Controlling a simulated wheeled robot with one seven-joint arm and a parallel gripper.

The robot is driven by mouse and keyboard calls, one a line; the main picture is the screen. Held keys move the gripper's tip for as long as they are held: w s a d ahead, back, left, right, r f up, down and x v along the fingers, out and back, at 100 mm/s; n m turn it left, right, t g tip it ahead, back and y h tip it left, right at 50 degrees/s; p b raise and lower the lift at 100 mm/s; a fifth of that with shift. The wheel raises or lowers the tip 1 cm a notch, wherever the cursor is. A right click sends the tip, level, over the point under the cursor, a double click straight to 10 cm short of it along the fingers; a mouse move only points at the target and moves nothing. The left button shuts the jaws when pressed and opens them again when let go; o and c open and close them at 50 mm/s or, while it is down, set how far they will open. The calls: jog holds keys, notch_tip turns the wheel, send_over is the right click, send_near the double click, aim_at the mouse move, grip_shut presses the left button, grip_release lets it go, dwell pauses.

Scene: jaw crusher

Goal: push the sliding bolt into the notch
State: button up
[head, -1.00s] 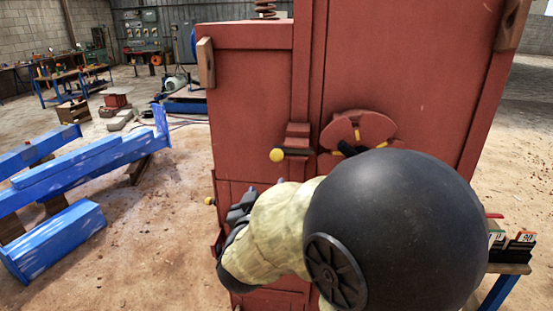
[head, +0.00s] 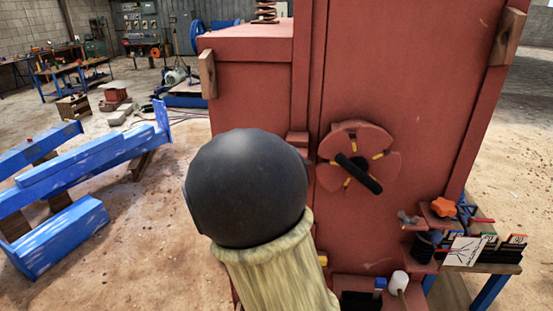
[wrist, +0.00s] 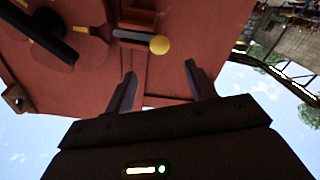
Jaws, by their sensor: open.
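In the wrist view, which appears upside down with sky at the bottom, the sliding bolt's yellow ball knob (wrist: 159,44) sits at the end of a dark rod. The rod runs into a red guide (wrist: 135,18) on the crusher's red panel. My gripper (wrist: 161,80) is open, its two dark fingers spread and pointing toward the panel, with the knob beyond the fingertips and apart from them. Nothing is between the fingers. In the head view my arm's black joint hides the gripper and the knob. I cannot make out the notch.
A round red wheel with a black bar handle (head: 357,172) is right of my arm. A small shelf with an orange star knob (head: 443,207) and a bench (head: 490,262) stand lower right. Blue beams (head: 95,165) lie on the floor at left.

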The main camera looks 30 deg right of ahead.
jog(key=p+x, duration=0.2)
jog(key=x, duration=1)
jog(key=shift+w+d+p, duration=0.2)
jog(key=shift+p, duration=0.2)
grip_shut()
